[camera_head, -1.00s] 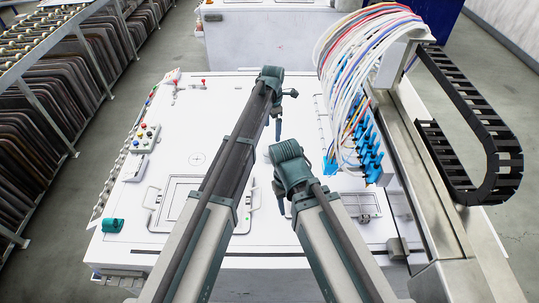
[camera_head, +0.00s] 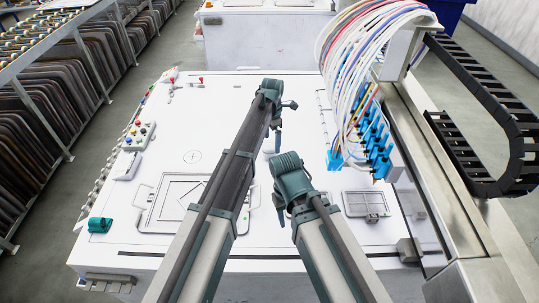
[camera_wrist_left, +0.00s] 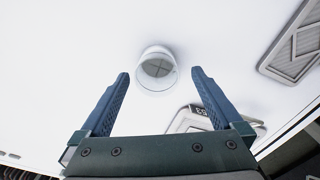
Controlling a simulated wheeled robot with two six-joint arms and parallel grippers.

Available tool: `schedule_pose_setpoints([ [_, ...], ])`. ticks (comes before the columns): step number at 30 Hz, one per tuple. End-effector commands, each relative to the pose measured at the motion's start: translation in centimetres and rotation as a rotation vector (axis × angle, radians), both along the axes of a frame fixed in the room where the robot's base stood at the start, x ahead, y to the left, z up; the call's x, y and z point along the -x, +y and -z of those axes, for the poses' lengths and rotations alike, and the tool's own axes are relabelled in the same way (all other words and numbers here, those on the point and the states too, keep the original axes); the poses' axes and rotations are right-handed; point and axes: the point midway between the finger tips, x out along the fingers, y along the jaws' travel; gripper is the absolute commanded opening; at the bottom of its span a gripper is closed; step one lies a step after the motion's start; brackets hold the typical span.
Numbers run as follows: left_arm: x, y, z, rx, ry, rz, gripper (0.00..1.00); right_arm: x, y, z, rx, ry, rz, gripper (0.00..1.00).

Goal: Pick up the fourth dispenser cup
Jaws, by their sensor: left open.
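A white round cup (camera_wrist_left: 157,74) with a cross in its grey inner face shows in the left wrist view, against the white surface. My left gripper (camera_wrist_left: 160,88) is open, with one blue finger on each side of the picture. The cup appears between and just beyond the fingertips, and nothing is held. In the head view my left gripper (camera_head: 278,140) points down over the white table, and the cup is not clear there. My right gripper (camera_head: 281,210) points down nearer to me, and its jaws are too small and hidden to judge.
The white machine table (camera_head: 215,110) carries a framed panel (camera_head: 180,200), a small grey panel (camera_head: 366,203) and a button box (camera_head: 139,135). At right stands a gantry with blue nozzles (camera_head: 374,140), bundled hoses (camera_head: 345,50) and a black cable chain (camera_head: 515,150). A rack stands far left.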

Motion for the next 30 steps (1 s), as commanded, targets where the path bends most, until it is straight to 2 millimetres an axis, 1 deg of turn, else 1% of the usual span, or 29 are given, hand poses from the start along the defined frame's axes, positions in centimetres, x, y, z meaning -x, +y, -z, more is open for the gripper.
schedule_pose_setpoints([
  [5,-0.1,0.1,1.0,0.000,0.000,0.000,1.00,0.0,0.0,1.0,0.000,0.000,0.000,0.50],
  [15,-0.3,0.5,5.0,0.000,0.000,0.000,1.00,0.0,0.0,5.0,0.000,0.000,0.000,0.50],
  [18,-0.3,0.5,5.3,0.000,0.000,0.000,1.00,0.0,0.0,5.3,0.000,0.000,0.000,0.50],
  [25,-0.3,0.5,5.1,0.000,0.000,0.000,1.00,0.0,0.0,5.1,0.000,0.000,0.000,0.50],
  [29,-0.3,0.5,5.1,0.000,0.000,0.000,0.77,0.0,0.0,5.1,0.000,0.000,0.000,0.50],
  [30,-0.3,0.5,5.1,0.000,0.000,0.000,0.69,0.0,0.0,5.1,0.000,0.000,0.000,0.50],
])
